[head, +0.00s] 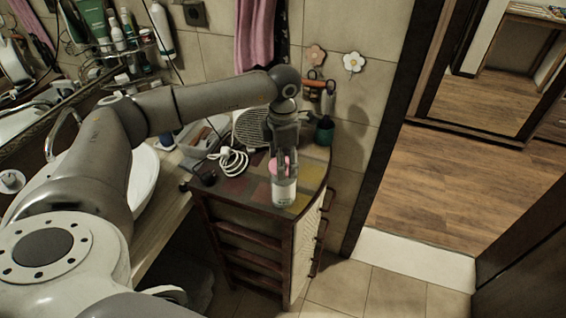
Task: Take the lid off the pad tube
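The pad tube (285,191) is a pale, upright cylinder near the front corner of the small cabinet's colourful top. Its pink lid (273,166) is at the tube's upper end. My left gripper (284,166) points down from above, with its fingers overlapping the lid in the picture. The fingers hide part of the lid, and I cannot tell whether they grip it or are only around it. My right gripper is not in view.
The cabinet top (239,188) also carries a coiled white cable (232,161), a dark small cup (207,176) and a green bottle (324,131). A washbasin (143,175) is on the left. Open floor (450,190) lies through the doorway.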

